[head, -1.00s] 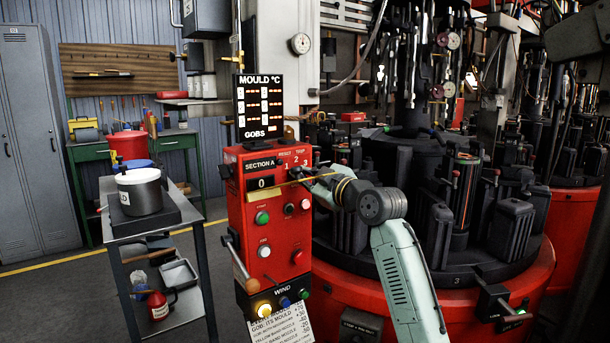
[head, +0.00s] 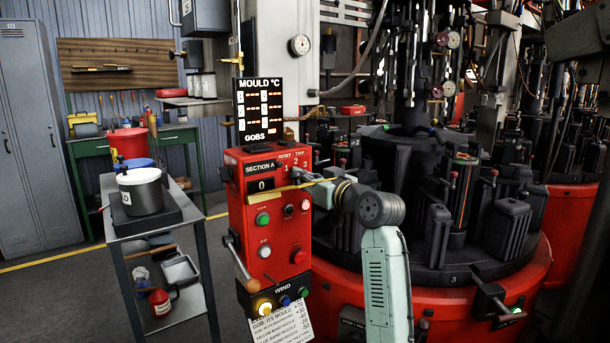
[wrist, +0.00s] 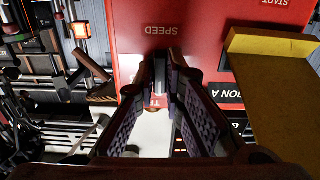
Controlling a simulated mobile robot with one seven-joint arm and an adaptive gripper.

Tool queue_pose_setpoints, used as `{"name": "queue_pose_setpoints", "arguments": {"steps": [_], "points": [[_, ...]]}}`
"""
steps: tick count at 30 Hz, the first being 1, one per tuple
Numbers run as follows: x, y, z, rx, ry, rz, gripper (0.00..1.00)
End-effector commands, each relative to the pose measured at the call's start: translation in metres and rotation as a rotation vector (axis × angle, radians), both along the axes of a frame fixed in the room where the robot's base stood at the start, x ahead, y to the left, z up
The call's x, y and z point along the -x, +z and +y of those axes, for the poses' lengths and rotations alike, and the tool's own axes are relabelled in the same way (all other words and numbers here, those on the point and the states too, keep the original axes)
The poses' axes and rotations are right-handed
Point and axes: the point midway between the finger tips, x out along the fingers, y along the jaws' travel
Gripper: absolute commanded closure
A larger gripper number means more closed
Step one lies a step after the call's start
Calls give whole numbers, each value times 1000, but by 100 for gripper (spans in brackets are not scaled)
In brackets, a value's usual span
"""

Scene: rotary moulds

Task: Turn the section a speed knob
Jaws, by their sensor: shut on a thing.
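The red section A control panel (head: 277,240) stands in the middle of the head view, with a small display (head: 261,184) reading 0. My gripper (wrist: 162,82) is at the panel's upper right face. In the wrist view, its two fingers are closed on a small dark knob (wrist: 159,65) beside the upside-down SPEED label (wrist: 174,31). In the head view, my gripper and a yellow plate (head: 308,184) hide the knob. The yellow plate also shows on the right of the wrist view (wrist: 272,85). I cannot tell the knob's setting.
A green button (head: 262,218), a black knob (head: 288,210) and red buttons sit lower on the panel. A lever (head: 238,262) sticks out at its left. A trolley with a pot (head: 140,193) stands left. The mould table (head: 450,265) is close on the right.

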Motion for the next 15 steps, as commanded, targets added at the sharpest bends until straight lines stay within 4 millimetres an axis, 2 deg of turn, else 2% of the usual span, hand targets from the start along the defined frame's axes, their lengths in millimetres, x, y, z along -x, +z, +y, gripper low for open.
{"name": "queue_pose_setpoints", "arguments": {"steps": [1,15], "points": [[-1,6,2,-11,-4,-5,100],[-1,6,2,-29,-3,8,100]]}}
